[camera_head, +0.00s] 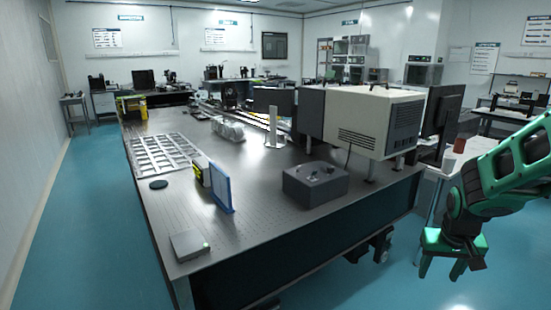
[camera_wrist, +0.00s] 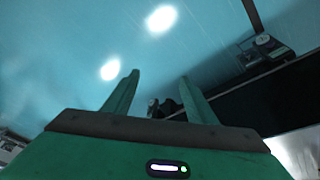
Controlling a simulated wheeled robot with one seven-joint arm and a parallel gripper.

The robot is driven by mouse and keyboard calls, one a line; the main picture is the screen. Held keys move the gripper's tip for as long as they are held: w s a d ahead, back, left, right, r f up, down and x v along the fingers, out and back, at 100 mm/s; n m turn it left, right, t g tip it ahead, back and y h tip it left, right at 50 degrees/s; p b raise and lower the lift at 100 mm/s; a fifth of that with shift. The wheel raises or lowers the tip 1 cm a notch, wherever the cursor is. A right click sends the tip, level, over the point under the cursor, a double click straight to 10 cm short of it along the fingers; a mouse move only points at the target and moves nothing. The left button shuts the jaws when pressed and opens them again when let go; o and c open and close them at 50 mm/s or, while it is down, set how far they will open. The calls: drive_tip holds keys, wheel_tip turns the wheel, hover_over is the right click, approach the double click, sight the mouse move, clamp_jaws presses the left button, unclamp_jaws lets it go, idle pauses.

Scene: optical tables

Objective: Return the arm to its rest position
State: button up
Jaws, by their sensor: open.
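My green arm reaches in from the right edge in the head view. My gripper (camera_head: 441,272) hangs fingers down in the air over the blue floor, right of the optical table (camera_head: 265,210). In the wrist view my gripper (camera_wrist: 158,85) shows two green fingers spread apart with nothing between them but the floor and a dark object beyond. The gripper is open and empty, and touches nothing that I can see.
On the table stand a dark grey box (camera_head: 315,184), a large beige instrument (camera_head: 372,120), a blue panel (camera_head: 221,188) and a metal tray grid (camera_head: 160,154). A white side table (camera_head: 462,160) with cups stands close behind my arm. The floor (camera_head: 75,225) at left is clear.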

drive_tip(key=s+r+m+g+y, duration=0.1)
drive_tip(key=s+r, duration=0.3)
drive_tip(key=s, duration=0.8)
drive_tip(key=s+a+r+m+g+y, duration=0.1)
drive_tip(key=s+r+m, duration=0.1)
drive_tip(key=s, duration=1)
drive_tip(key=shift+s+a+r+g, duration=0.15)
drive_tip(key=shift+s+r+g, duration=0.2)
drive_tip(key=shift+r, duration=0.55)
drive_tip(key=shift+w, duration=0.1)
drive_tip(key=shift+w+f, duration=0.25)
drive_tip(key=shift+w, duration=0.35)
